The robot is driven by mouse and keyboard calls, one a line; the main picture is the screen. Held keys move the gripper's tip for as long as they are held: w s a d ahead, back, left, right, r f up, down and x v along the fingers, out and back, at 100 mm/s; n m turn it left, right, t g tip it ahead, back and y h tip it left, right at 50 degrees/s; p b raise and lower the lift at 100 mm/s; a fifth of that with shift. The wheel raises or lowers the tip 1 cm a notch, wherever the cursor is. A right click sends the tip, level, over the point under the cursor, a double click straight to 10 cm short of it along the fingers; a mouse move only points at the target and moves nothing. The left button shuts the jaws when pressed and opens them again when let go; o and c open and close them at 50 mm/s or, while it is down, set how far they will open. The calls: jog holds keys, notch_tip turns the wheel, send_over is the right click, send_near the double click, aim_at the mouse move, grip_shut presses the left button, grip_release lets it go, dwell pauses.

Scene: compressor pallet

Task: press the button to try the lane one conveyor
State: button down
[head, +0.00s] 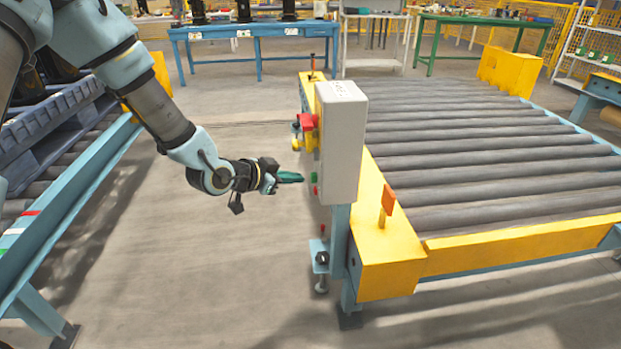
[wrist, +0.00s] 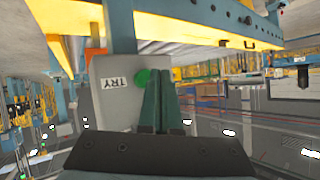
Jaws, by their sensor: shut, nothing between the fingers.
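A grey control box (head: 342,140) stands on a blue post at the near corner of the yellow-framed roller conveyor (head: 480,160). Its left face carries a small green button (head: 314,177) with a red one (head: 314,190) just below. My gripper (head: 291,177) is shut and empty, pointing right at that face, about level with the green button, with a small gap seen between them. In the wrist view the green button (wrist: 142,77) shows just left of my dark green fingertips (wrist: 160,80), partly covered by them. An upside-down TRY label (wrist: 113,83) is beside it.
A red knob on a yellow fitting (head: 307,122) juts from the box's left side above the buttons. An orange flag (head: 388,201) stands on the conveyor's yellow corner. Another conveyor with a dark pallet (head: 50,125) is at left. The floor between is clear.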

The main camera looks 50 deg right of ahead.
jog(key=shift+s+d, duration=0.25)
jog(key=shift+d, duration=0.1)
jog(key=shift+s+d+b, duration=0.35)
jog(key=shift+d+b, duration=0.05)
dwell(1.2)
jog(key=shift+w+a, duration=0.55)
jog(key=shift+a, duration=0.2)
jog(key=shift+w+a+p, duration=0.35)
jog(key=shift+w+a, duration=0.45)
jog(key=shift+a, duration=0.2)
jog(key=shift+w+a+p, duration=0.35)
jog(key=shift+w+a, duration=0.45)
jog(key=shift+a, duration=0.15)
